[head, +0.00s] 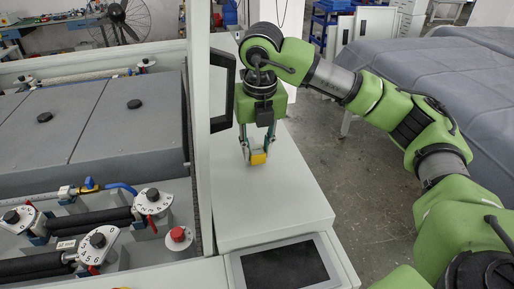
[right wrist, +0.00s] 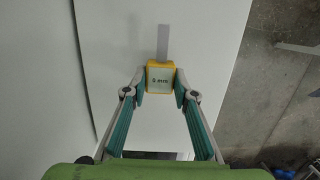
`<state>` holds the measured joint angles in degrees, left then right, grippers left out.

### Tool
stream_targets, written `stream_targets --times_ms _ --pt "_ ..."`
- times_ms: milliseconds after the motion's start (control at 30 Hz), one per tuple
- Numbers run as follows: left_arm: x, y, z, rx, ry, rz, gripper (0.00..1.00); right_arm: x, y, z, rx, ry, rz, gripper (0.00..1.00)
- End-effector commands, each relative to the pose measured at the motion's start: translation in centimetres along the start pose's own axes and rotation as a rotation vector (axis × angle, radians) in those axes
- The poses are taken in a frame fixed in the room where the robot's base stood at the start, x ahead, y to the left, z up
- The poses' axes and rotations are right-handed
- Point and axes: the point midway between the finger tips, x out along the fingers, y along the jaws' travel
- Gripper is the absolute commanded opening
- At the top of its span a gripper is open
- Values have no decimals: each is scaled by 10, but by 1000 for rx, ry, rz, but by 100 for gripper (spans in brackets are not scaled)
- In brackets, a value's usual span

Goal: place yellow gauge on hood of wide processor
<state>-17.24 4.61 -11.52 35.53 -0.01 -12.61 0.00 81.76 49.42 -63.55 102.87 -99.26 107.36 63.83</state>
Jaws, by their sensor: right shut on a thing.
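The yellow gauge (head: 258,158) is a small yellow block. In the right wrist view the gauge (right wrist: 160,78) shows a pale face with dark lettering, and a grey strip sticks out from its far side. My right gripper (head: 257,156) is shut on it, with a fingertip on each side. The wide processor's grey hood (head: 130,122) has black knobs on top and lies to the left, behind a white upright post. The gauge is over a white cabinet top (head: 285,195); I cannot tell whether it touches that surface. My left gripper is not in view.
Numbered dials (head: 98,240), a red button (head: 178,235) and a tablet-like screen (head: 285,266) lie in front. Grey covered shapes (head: 440,70) stand at right.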

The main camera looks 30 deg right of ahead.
Motion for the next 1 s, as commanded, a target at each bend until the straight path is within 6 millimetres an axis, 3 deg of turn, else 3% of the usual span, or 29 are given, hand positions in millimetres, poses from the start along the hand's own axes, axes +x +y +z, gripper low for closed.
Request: stream_targets --times_ms 100,400,433,500,833,1000 --pt "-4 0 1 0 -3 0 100 10 0 -2 -1 1 0 0" --pt "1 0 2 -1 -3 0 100 14 0 -2 0 0 0 0" --pt "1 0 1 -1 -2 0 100 14 0 -2 0 0 0 28" --pt "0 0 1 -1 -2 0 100 12 0 -2 0 0 0 42" --pt "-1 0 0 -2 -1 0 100 11 0 -2 0 0 0 42" --pt "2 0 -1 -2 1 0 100 1 1 -1 0 -4 2 42"
